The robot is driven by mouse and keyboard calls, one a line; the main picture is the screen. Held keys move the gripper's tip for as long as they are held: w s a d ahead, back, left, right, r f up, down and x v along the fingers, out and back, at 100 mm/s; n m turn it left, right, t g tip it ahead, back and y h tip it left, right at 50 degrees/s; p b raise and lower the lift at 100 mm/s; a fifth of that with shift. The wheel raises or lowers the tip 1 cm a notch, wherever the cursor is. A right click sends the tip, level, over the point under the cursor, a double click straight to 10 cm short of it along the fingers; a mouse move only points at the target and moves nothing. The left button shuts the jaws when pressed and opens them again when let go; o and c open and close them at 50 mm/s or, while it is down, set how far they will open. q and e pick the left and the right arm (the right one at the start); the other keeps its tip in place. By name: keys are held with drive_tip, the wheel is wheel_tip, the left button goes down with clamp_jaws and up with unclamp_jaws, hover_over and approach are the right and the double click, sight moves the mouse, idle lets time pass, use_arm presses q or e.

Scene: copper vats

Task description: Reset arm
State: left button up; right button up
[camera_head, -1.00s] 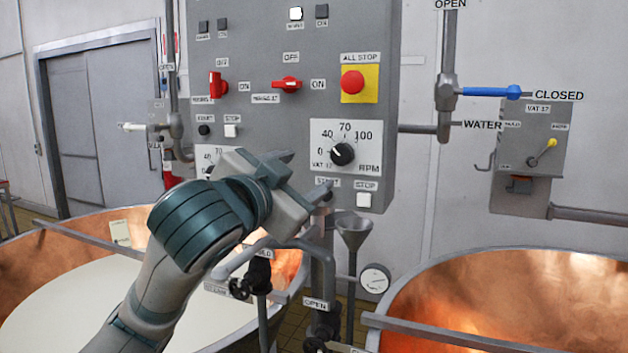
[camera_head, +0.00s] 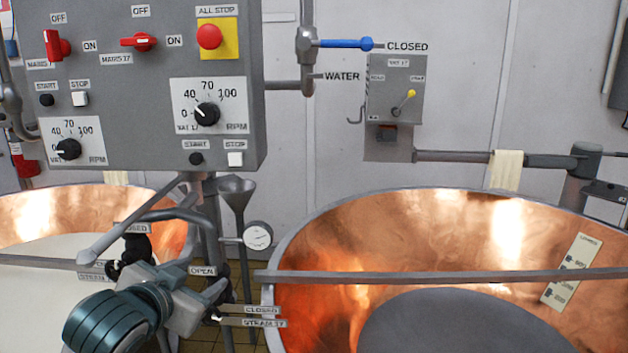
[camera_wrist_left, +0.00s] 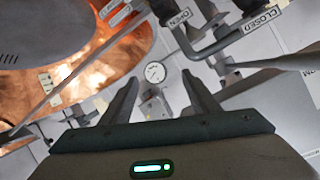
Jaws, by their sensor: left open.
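My left gripper (camera_head: 208,298) is low at the left of the head view, in front of the pipes and valves between the two vats. In the left wrist view its two fingers (camera_wrist_left: 160,100) stand apart with nothing between them. The round gauge (camera_wrist_left: 155,72) shows beyond the fingers there, and it shows in the head view (camera_head: 258,235) to the right of and above the gripper. My right gripper is in neither view.
The grey control panel (camera_head: 130,88) hangs above the gripper. The right copper vat (camera_head: 440,235) has a bar (camera_head: 450,277) across its rim. The left vat (camera_head: 60,213) holds pale liquid. Valve handles and pipes (camera_head: 165,230) crowd close around the gripper.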

use_arm(q)
drive_tip(key=s+f+n+g, duration=0.15)
drive_tip(key=s+f, duration=0.25)
drive_tip(key=f, duration=0.4)
drive_tip(key=s+f+g, duration=0.2)
drive_tip(key=s+f, duration=0.2)
drive_tip(key=f, duration=0.5)
drive_tip(key=s+f+n+g, duration=0.1)
drive_tip(key=s+f, duration=0.3)
drive_tip(key=f, duration=0.4)
drive_tip(key=s+a+f+n+g+y, duration=0.1)
drive_tip(key=s+f+g, duration=0.2)
drive_tip(key=s+f, duration=0.7)
drive_tip(key=s+a+f+n+g, duration=0.1)
drive_tip(key=s+f+g, duration=0.2)
drive_tip(key=s+f, duration=0.9)
drive_tip(key=f, duration=1.1)
drive_tip(key=s+f, duration=0.3)
drive_tip(key=f, duration=0.9)
drive_tip(key=s+a+f+g, duration=0.2)
drive_tip(key=s+f, duration=1.5)
drive_tip(key=shift+s+a+m, duration=0.2)
drive_tip(key=shift+a+m, duration=0.1)
drive_tip(key=shift+m, duration=0.15)
